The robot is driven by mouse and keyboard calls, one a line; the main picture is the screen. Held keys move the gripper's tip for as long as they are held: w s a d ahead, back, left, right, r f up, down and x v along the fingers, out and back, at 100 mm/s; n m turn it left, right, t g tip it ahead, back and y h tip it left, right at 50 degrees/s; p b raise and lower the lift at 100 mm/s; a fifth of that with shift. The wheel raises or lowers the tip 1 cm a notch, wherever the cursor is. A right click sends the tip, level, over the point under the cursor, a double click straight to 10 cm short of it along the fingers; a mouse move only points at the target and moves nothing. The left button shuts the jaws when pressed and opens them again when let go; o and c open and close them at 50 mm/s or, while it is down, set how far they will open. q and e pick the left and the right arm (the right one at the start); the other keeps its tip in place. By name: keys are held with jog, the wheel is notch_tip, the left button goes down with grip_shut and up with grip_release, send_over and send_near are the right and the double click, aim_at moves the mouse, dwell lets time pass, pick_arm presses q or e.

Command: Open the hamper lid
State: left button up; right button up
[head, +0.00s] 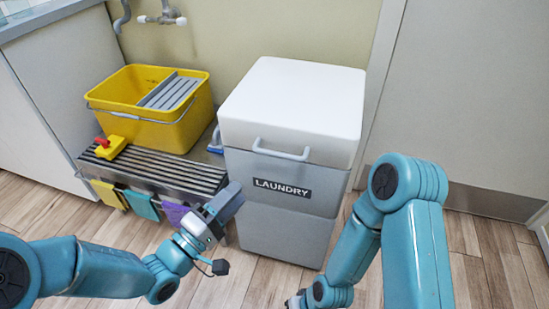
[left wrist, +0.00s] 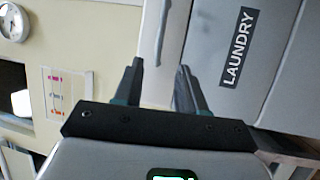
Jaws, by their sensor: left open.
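The hamper (head: 290,236) is a grey box with a LAUNDRY label, standing on the floor. Its white lid (head: 300,95) is closed on top. A pale bar handle (head: 281,151) sits on the front by the lid's lower edge; it also shows in the left wrist view (left wrist: 163,35). My left gripper (head: 230,204) is open and empty, in front of the hamper's left side, below the handle and apart from it. In the left wrist view its two fingers (left wrist: 160,78) point toward the handle. My right gripper is mostly cut off at the bottom of the head view (head: 297,301).
A yellow bucket (head: 150,125) with a grey wringer stands on a slatted rack (head: 160,168) left of the hamper. Coloured cloths (head: 142,204) hang from the rack's front. A door (head: 465,95) is at right. Wooden floor (head: 255,285) is open in front.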

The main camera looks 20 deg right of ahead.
aim_at(275, 152)
pick_arm(q)
jog(key=shift+b+x, duration=1.55)
jog(key=shift+x, duration=5.65)
pick_arm(e)
jog(key=shift+t, duration=0.4)
jog(key=shift+w+d+f, duration=0.1)
jog(key=shift+w+f, duration=0.5)
jog(key=shift+f, duration=0.25)
jog(key=shift+w+d+f, duration=0.1)
jog(key=shift+w+f, duration=0.45)
jog(key=shift+f, duration=0.3)
pick_arm(q)
grip_shut()
